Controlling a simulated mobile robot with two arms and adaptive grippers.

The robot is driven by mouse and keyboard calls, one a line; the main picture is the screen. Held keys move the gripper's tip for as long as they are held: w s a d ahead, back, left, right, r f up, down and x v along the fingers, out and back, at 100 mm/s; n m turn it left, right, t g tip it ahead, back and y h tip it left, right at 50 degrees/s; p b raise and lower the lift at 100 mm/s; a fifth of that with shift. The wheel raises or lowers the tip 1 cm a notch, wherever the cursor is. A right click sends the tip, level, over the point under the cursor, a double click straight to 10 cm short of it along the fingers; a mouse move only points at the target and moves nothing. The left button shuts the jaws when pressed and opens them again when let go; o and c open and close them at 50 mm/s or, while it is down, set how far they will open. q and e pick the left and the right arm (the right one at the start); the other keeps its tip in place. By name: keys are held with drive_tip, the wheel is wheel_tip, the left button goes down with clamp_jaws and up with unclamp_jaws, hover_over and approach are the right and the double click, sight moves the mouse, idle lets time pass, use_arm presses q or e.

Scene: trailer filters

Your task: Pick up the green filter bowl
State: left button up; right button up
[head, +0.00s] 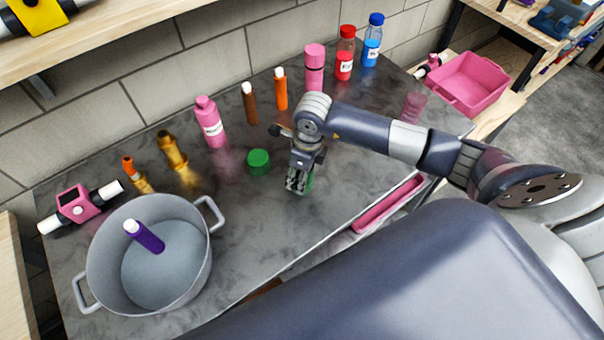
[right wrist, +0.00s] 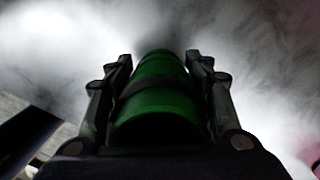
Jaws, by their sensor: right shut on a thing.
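In the head view my right gripper (head: 298,182) points down at the grey countertop (head: 240,230), near its front edge. It is shut on a green cylinder, the green filter bowl (head: 309,181), which is mostly hidden behind the fingers. In the right wrist view the green filter bowl (right wrist: 158,95) lies between the two fingers (right wrist: 160,100), with a dark band around it. A short green cap (head: 259,162) stands on the counter just left of the gripper. I cannot tell whether the bowl touches the counter. My left gripper is not in view.
A large grey pot (head: 105,225) with a purple bottle (head: 148,238) inside stands at the left. Several bottles line the back, including a pink bottle (head: 210,122), an orange tube (head: 281,90) and a red bottle (head: 345,55). A pink bin (head: 468,84) is at the right.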

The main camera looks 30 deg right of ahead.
drive_tip(key=shift+w, duration=0.1)
drive_tip(key=shift+r+b, duration=0.35)
drive_tip(key=shift+r, duration=0.15)
wheel_tip(320, 180, up, 3)
drive_tip(key=shift+f+b, duration=0.2)
drive_tip(key=shift+b, duration=0.5)
drive_tip(key=s+a+r+b, duration=0.1)
drive_tip(key=s+a+b, duration=0.3)
drive_tip(key=s+a, duration=0.5)
drive_tip(key=s, duration=0.4)
drive_tip(key=shift+r, duration=0.2)
